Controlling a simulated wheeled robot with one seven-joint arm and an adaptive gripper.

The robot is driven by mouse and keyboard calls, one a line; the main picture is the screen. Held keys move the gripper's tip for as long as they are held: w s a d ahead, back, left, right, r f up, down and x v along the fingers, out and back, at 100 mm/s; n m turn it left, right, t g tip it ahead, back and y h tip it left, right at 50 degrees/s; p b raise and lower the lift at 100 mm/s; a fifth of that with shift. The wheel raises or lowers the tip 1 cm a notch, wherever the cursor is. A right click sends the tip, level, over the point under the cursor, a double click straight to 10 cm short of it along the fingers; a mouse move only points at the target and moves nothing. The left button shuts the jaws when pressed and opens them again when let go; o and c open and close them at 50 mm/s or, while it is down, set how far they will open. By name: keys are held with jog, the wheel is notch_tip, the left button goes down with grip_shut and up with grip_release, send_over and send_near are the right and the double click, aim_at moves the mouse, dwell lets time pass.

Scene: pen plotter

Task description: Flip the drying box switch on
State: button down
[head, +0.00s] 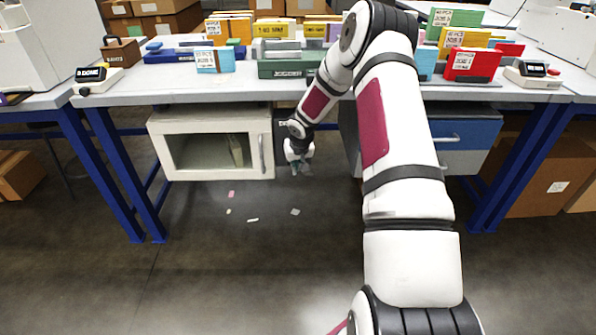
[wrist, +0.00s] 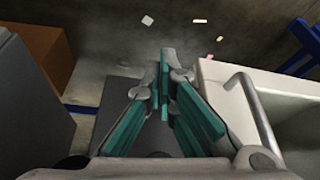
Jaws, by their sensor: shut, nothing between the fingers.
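The drying box appears to be the white cabinet (head: 215,122) with a dark window and a vertical handle, hung under the bench in the head view. Its white edge (wrist: 222,75) and metal handle (wrist: 258,115) show at the right of the wrist view. My gripper (head: 301,170) is just right of the box, low under the bench edge. Its teal fingers (wrist: 166,58) meet at the tips, shut and empty. A dark box-like part (wrist: 150,137) lies behind the fingers, beside the white cabinet. I cannot make out the switch; the gripper or my arm may hide it.
A grey cabinet with a blue drawer (head: 465,132) hangs to the right, partly behind my arm. Blue bench legs (head: 120,165) stand at the left. Small scraps (head: 252,220) lie on the floor. The bench top (head: 190,88) holds many coloured boxes.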

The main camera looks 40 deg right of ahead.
jog(key=shift+w+d, duration=0.2)
jog(key=shift+w, duration=0.2)
